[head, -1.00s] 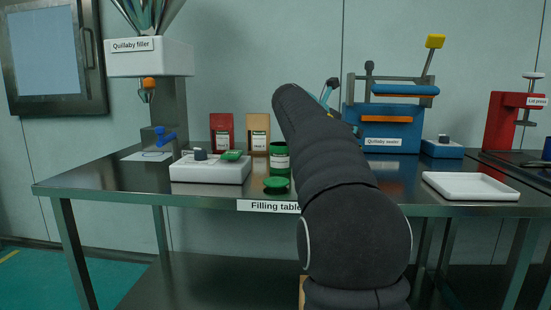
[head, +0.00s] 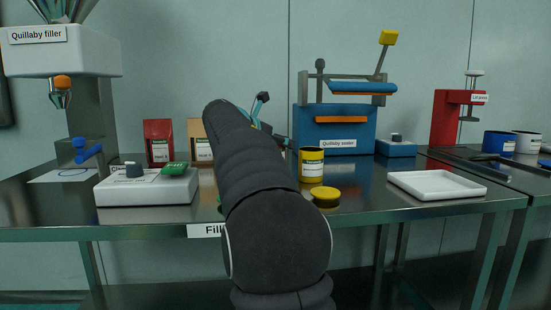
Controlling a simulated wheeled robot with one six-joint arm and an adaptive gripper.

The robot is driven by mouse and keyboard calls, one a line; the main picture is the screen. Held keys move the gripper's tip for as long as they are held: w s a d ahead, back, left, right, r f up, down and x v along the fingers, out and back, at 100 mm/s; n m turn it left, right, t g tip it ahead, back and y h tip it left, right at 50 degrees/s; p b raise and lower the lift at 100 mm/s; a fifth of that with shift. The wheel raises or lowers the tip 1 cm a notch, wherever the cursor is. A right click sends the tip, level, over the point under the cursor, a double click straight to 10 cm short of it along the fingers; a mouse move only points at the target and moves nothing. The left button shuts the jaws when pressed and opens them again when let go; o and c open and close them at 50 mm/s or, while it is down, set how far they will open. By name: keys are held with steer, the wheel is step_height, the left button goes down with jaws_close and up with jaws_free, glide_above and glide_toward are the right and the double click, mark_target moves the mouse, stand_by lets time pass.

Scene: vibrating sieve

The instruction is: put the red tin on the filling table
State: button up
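I see no red tin in the head view. The filling table (head: 150,218) is the steel table across the view, its label partly covered by my arm. My gripper (head: 265,115) is mostly hidden behind my dark arm; only small teal and black parts show above the table, and its fingertips cannot be made out. A yellow tin (head: 311,165) stands upright on the table just right of my arm, with a yellow lid (head: 325,195) in front of it.
A scale (head: 148,188), a red pouch (head: 158,142) and the Quillaby filler (head: 60,55) are at left. The Quillaby sealer (head: 335,128) is at the back, a white tray (head: 437,185) at right. A blue tin (head: 498,142) and a white tin (head: 527,142) stand on the far right table.

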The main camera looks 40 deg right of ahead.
steer(key=shift+f+b, duration=0.45)
steer(key=shift+f, duration=1.2)
steer(key=shift+f, duration=0.1)
steer(key=o, duration=1.1)
steer(key=shift+o, duration=0.2)
steer(key=shift+a+r, duration=0.1)
steer(key=shift+r, duration=0.1)
steer(key=p+v, duration=0.1)
steer(key=v, duration=1)
steer(key=shift+s+a, duration=0.15)
steer(key=shift+a, duration=0.2)
steer(key=shift+r, duration=0.1)
